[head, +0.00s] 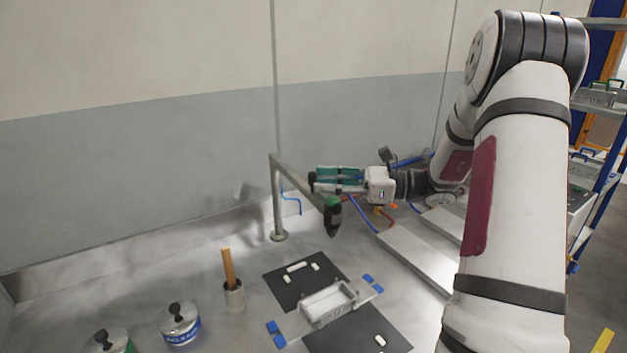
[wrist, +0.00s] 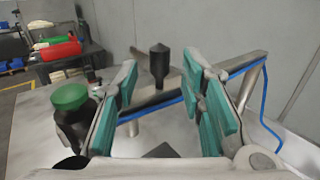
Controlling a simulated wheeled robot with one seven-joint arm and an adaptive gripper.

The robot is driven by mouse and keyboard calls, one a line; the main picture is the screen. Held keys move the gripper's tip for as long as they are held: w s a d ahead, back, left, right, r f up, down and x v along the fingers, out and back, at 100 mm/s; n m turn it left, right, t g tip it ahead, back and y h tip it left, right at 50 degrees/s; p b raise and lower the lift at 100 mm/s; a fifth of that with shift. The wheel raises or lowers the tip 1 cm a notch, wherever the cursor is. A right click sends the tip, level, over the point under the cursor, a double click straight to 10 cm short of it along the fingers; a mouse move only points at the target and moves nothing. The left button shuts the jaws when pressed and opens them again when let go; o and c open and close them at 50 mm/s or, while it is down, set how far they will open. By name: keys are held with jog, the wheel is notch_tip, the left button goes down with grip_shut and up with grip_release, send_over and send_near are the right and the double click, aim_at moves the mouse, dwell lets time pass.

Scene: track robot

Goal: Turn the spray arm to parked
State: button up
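The spray arm is a grey metal bar (head: 297,176) on an upright post (head: 278,208), with a black spray head (head: 332,218) under a green cap at its near end. In the wrist view, a green-capped black part (wrist: 70,105) stands left of the fingers. A metal bar (wrist: 240,66) with a black knob (wrist: 159,62) runs across beyond the fingers, and the knob shows in the gap. My gripper (head: 316,181) is beside the bar, pointing left.
On the bench stand a cup with a wooden handle (head: 233,290) and knobbed pots (head: 180,325). A white tray (head: 327,304) sits between dark mats (head: 300,280). A blue hose (head: 362,214) lies near my gripper. A wall stands behind; shelving (head: 600,150) is at right.

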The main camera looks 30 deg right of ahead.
aim_at(313, 181)
jog(key=shift+x, duration=1.65)
grip_shut()
